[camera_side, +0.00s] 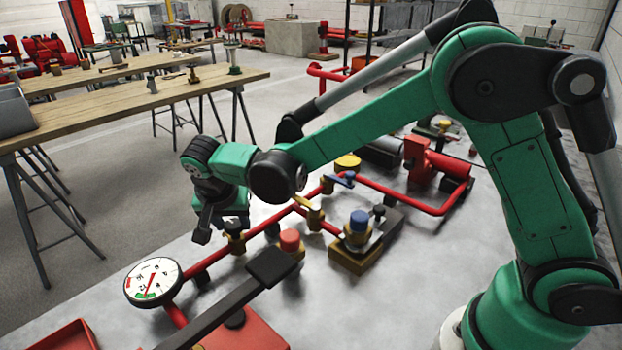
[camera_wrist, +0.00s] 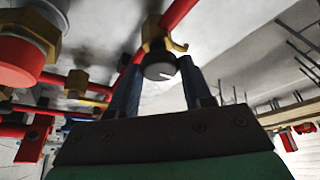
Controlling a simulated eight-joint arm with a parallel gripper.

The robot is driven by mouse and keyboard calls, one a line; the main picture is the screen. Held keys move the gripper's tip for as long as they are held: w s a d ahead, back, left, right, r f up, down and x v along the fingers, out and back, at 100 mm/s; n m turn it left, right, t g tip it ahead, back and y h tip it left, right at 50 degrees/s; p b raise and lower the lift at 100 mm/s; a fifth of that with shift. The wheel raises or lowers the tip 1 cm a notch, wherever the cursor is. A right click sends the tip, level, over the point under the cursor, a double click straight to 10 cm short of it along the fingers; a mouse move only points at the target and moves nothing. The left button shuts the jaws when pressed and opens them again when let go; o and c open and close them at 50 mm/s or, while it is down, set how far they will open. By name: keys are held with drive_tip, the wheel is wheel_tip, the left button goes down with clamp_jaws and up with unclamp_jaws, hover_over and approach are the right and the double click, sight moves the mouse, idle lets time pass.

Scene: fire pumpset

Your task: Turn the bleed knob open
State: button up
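The bleed knob (camera_wrist: 159,68) is a small dark round knob with a white mark on its face, on a brass fitting of a red pipe. It shows in the wrist view between my two fingers. My gripper (camera_wrist: 160,75) has its fingers apart, one on each side of the knob; whether they touch it I cannot tell. In the side view my gripper (camera_side: 208,224) hangs beside a brass fitting (camera_side: 235,234) on the red pipe, to the fitting's left.
A round pressure gauge (camera_side: 153,282) stands at front left. A red-capped fitting (camera_side: 290,240) and a black bar (camera_side: 235,300) are close to the right. A blue-capped valve (camera_side: 359,222) and a blue lever (camera_side: 343,179) stand farther right. A wooden bench (camera_side: 130,95) is behind.

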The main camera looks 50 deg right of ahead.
clamp_jaws()
drive_tip(key=n+y, duration=0.1)
drive_tip(key=n, duration=0.1)
drive_tip(key=n+t+y, duration=0.1)
drive_tip(key=n, duration=0.2)
drive_tip(key=shift+s+d+n, duration=0.1)
drive_tip(key=shift+d+n, duration=0.05)
drive_tip(key=shift+n, duration=0.15)
drive_tip(key=n+y, duration=0.1)
drive_tip(key=n, duration=0.2)
drive_tip(key=n+y, duration=0.1)
drive_tip(key=n, duration=0.2)
drive_tip(key=shift+d, duration=0.2)
drive_tip(key=n+y, duration=0.1)
drive_tip(key=n, duration=0.2)
drive_tip(key=n+g+y, duration=0.1)
drive_tip(key=n, duration=0.2)
drive_tip(key=shift+d+n, duration=0.15)
drive_tip(key=shift+n, duration=0.15)
drive_tip(key=n+g, duration=0.1)
drive_tip(key=n, duration=0.1)
drive_tip(key=n+g+y, duration=0.1)
drive_tip(key=n, duration=0.2)
drive_tip(key=shift+w+d+n, duration=0.1)
drive_tip(key=shift+w+n, duration=0.1)
drive_tip(key=shift+n, duration=0.1)
